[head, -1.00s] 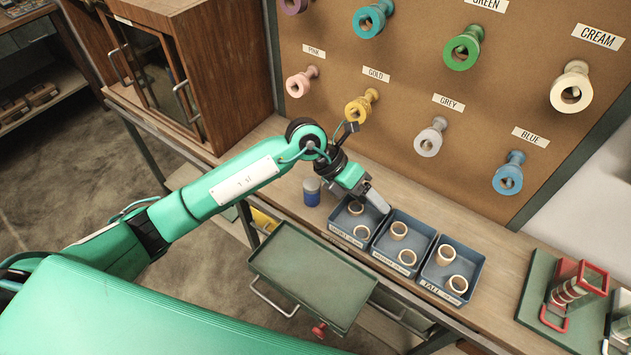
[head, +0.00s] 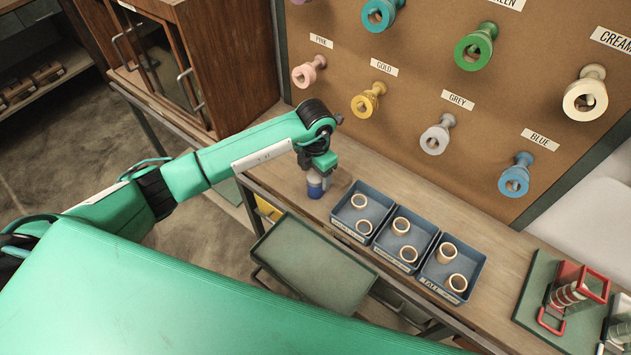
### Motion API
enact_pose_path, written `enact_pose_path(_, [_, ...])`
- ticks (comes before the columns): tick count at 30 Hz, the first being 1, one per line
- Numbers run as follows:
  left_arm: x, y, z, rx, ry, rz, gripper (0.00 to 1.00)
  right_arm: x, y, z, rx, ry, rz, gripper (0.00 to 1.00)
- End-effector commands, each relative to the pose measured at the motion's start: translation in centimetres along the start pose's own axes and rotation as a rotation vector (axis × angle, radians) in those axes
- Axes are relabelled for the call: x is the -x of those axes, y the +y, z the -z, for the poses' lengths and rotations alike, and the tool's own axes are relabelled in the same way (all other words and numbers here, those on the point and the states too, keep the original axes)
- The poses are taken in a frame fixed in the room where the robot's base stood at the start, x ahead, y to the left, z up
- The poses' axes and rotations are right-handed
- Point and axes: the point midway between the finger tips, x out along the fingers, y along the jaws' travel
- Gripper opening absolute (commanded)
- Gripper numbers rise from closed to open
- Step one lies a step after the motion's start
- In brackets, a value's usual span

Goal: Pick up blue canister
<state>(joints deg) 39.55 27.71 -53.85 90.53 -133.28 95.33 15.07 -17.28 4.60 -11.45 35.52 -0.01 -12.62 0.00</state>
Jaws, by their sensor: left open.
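The blue canister (head: 315,190) stands upright on the wooden bench, left of the trays. It has a blue lower part and a paler upper part. My left gripper (head: 318,172) is directly above it, pointing down, and hides its top. The gripper is open; its fingers are hard to make out, and I cannot tell whether they touch the canister. My right gripper is out of view.
Three blue-grey trays (head: 372,241) holding tan rings stand right of the canister. A green tray (head: 281,270) sits lower, in front of the bench. A pegboard (head: 412,72) with coloured spools rises behind. A red fixture (head: 580,285) stands far right.

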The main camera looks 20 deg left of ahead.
Motion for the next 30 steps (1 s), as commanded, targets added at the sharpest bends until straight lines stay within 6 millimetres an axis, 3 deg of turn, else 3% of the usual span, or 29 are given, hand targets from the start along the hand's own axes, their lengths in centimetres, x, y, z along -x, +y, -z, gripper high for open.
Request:
enact_pose_path(5, [-1.0, -0.2, 0.2, -0.001, 0.003, 0.002, 0.67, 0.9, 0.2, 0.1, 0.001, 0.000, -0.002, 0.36])
enact_pose_path(9, [-2.9, -0.4, 0.4, 0.000, 0.004, 0.003, 0.67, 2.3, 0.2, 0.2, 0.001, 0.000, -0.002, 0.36])
enact_pose_path(15, [-5.2, -0.4, 0.3, -0.001, 0.000, 0.002, 0.67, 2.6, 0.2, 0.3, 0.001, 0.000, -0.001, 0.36])
enact_pose_path(23, [-5.5, -0.3, 0.3, -0.002, 0.000, 0.001, 0.67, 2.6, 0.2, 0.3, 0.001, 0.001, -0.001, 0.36])
enact_pose_path(30, [-5.5, -0.3, 0.3, -0.001, 0.000, 0.001, 0.20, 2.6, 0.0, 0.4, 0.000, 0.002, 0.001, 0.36])
